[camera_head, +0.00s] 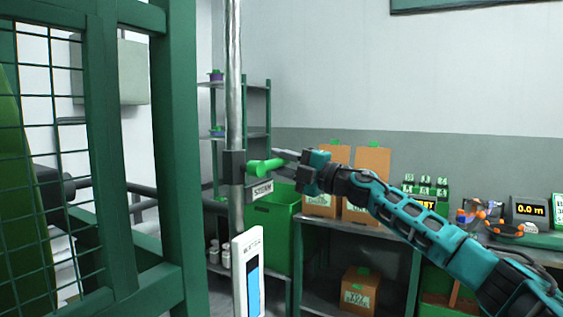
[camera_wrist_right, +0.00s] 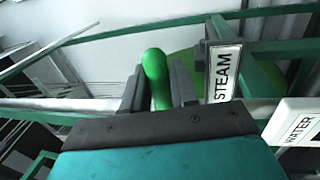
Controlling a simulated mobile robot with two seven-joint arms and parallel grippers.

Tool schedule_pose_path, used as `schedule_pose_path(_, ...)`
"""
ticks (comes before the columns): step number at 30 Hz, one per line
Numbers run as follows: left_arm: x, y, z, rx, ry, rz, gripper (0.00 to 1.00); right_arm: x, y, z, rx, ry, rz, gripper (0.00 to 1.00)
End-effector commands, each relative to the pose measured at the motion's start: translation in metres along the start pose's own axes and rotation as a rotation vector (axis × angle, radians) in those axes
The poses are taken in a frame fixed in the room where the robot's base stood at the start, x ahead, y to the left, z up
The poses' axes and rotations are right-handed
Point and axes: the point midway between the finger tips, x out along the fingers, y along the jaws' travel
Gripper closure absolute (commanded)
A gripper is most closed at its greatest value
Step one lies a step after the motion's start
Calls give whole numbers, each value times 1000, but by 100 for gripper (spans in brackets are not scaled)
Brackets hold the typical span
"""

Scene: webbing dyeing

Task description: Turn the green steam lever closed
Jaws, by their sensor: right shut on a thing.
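The green steam lever (camera_head: 263,167) sticks out to the right from a dark valve block (camera_head: 234,166) on a vertical grey pipe. A white STEAM label (camera_head: 262,189) hangs just below it. My right gripper (camera_head: 288,163) reaches in from the right and is shut on the lever's outer end. In the right wrist view, the lever (camera_wrist_right: 156,76) stands between the two dark fingers of my right gripper (camera_wrist_right: 160,88), with the STEAM label (camera_wrist_right: 223,74) beside it. My left gripper is not in view.
A green mesh frame (camera_head: 177,150) stands close on the left. A white panel with a blue gauge (camera_head: 240,262) is below the lever. Behind are a green bin (camera_head: 283,238), shelving with cardboard boxes (camera_head: 371,160), and a bench with a display (camera_head: 528,211) at right.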

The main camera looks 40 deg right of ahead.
Motion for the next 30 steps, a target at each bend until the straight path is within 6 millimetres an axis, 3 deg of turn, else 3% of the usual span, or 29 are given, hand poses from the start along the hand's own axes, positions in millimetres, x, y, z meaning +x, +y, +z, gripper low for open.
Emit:
schedule_pose_path(2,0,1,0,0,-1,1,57,1,-5,-2,9,5,-8,100)
schedule_pose_path(3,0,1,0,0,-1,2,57,1,-5,-2,9,5,-8,70)
schedule_pose_path(8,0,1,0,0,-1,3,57,0,-4,-1,7,5,-7,55)
schedule_pose_path(22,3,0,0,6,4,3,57,1,1,0,-24,6,-1,54)
schedule_pose_path(30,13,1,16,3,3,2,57,5,22,-4,-238,49,5,54)
